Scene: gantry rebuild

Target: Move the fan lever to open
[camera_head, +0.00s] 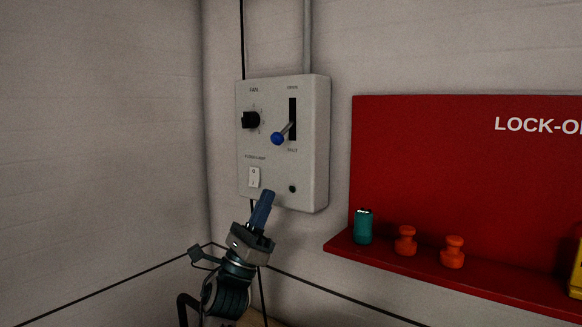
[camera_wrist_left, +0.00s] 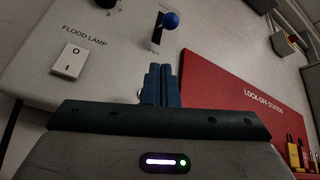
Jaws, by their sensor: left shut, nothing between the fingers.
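The grey control box (camera_head: 318,150) hangs on the wall and carries the fan lever. The lever has a blue ball knob (camera_head: 277,138) on a metal rod in a black vertical slot (camera_head: 292,108), marked open at the top and apparently shut at the bottom. The rod meets the slot in its lower part. In the left wrist view the blue knob (camera_wrist_left: 171,20) is just beyond the fingertips. My left gripper (camera_head: 266,194) is shut and empty, below the knob at the box's lower edge, apart from the knob. My right gripper is not in view.
A black fan dial (camera_head: 250,120) and a white flood lamp switch (camera_head: 254,177) sit left of the lever. A red lock-off board (camera_head: 440,150) stands to the right, its shelf holding a teal item (camera_head: 363,227) and orange pieces (camera_head: 405,241). Dark cables run along the wall.

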